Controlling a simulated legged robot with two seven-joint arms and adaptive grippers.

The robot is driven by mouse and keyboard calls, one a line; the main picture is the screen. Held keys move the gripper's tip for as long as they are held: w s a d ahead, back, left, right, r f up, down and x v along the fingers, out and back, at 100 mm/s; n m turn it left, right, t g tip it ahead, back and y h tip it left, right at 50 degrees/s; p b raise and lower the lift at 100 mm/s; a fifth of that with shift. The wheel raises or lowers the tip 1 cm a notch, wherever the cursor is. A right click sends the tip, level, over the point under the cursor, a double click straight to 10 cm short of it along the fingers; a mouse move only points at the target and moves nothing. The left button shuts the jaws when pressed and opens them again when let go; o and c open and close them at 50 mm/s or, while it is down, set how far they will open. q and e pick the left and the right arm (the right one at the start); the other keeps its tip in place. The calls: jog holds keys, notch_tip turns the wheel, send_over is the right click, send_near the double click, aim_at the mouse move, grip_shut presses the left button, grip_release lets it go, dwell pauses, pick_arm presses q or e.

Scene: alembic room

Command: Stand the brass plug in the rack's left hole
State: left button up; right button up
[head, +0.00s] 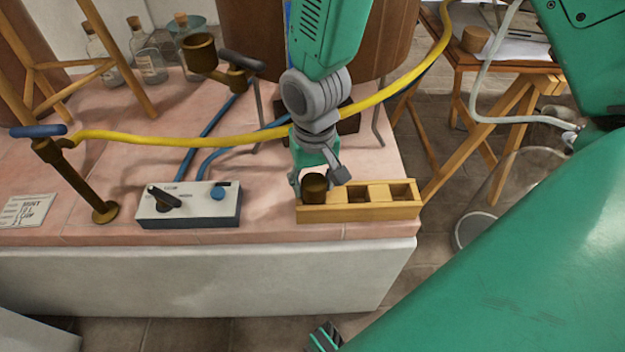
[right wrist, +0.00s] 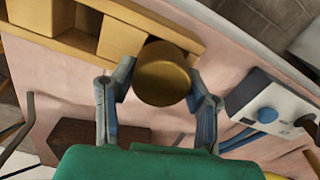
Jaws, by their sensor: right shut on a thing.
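The brass plug (head: 314,190) is a short upright cylinder at the left end of the wooden rack (head: 385,212). My right gripper (head: 318,178) reaches down from above and is shut on it, a finger on each side. In the right wrist view the plug (right wrist: 163,76) shows end-on between the fingers, over the end of the rack (right wrist: 120,40). A dark part of the left hole shows beside it; how deep the plug sits, if at all, I cannot tell. The rack's other two holes look empty. My left gripper is not clearly seen.
A control box (head: 188,205) with a lever and blue knob stands left of the rack. A yellow hose (head: 230,140) crosses behind my gripper. A brass valve post (head: 80,185) stands far left, near a paper card (head: 25,212). The pink slab's front edge is close.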

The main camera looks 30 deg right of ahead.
aim_at(313, 179)
jog(key=shift+f, duration=0.15)
dwell(0.6)
jog(key=o, duration=1.3)
jog(key=shift+r+p, duration=3.5)
jog(key=shift+p, duration=0.55)
